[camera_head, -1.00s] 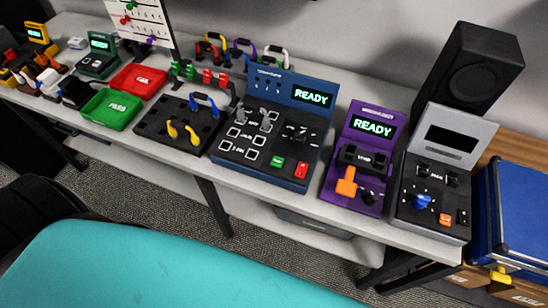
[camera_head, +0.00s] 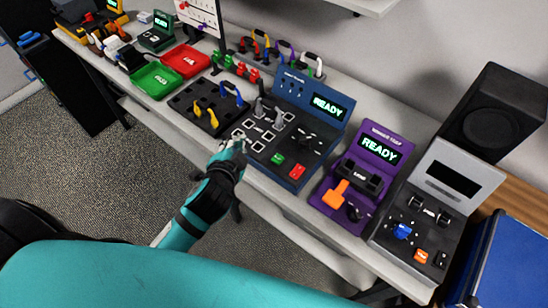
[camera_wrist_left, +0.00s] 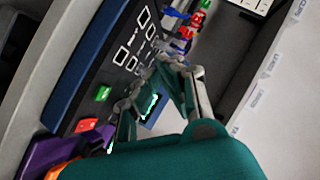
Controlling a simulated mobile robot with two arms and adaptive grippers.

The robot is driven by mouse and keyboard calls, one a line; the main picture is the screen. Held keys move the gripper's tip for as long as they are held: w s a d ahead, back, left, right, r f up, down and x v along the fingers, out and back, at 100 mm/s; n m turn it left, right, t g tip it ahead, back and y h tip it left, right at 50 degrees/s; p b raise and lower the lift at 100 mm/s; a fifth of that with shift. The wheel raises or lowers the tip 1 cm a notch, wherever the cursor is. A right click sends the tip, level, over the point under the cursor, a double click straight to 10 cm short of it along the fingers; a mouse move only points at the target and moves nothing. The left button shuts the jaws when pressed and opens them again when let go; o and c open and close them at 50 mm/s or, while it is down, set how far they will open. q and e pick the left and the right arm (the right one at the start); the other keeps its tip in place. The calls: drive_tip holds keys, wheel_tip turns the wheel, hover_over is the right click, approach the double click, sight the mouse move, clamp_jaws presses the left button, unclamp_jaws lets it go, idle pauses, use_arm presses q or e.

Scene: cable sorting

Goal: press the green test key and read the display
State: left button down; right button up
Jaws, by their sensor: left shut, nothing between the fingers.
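The blue test station (camera_head: 290,88) stands on the bench in the head view. Its display (camera_head: 328,106) is lit and reads READY. The green key (camera_head: 278,158) is on its front panel, left of a red key (camera_head: 297,172). The green key also shows in the left wrist view (camera_wrist_left: 102,93), uncovered. My left gripper (camera_head: 238,142) is shut and empty, near the station's front left edge and left of the green key. In the left wrist view its fingers (camera_wrist_left: 152,78) cover part of the station and display. My right gripper is not in view.
A purple tester (camera_head: 370,165) also reads READY. A grey tester (camera_head: 450,180) with a dark screen stands further right. A black cable tray (camera_head: 195,115), a green bin (camera_head: 153,80) and a red bin (camera_head: 186,60) lie to the left.

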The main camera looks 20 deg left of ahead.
use_arm(q)
drive_tip(key=w+d+r+m+t+h, duration=0.25)
drive_tip(key=r+m, duration=0.25)
drive_tip(key=r, duration=0.3)
drive_tip(key=w+d+r+m+t+h, duration=0.2)
drive_tip(key=d+r+m+t, duration=0.25)
drive_tip(key=r, duration=0.35)
drive_tip(key=s+d+r+m+g+h, duration=0.1)
drive_tip(key=d+m+g+h, duration=0.45)
drive_tip(key=m, duration=0.65)
drive_tip(key=s+d+r+m+g+h, duration=0.1)
drive_tip(key=d+m+g+h, duration=0.1)
drive_tip(key=d+m+h, duration=0.75)
drive_tip(key=a+f+m+g+y, duration=0.3)
drive_tip(key=f+m+g+y, duration=0.15)
drive_tip(key=f+m, duration=0.4)
drive_tip(key=w+a+f+m+y, duration=0.1)
drive_tip(key=a+f+m+y, duration=0.1)
drive_tip(key=a, duration=0.3)
drive_tip(key=w+a+f+m+g+y, duration=0.1)
drive_tip(key=a+f+m+y, duration=0.2)
drive_tip(key=a+m+y, duration=0.1)
drive_tip(key=shift+w+a+f, duration=0.25)
drive_tip(key=shift+a+f, duration=0.1)
drive_tip(key=shift+a, duration=0.05)
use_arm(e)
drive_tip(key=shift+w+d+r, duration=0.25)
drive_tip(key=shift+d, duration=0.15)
use_arm(q)
drive_tip(key=shift+f, duration=0.1)
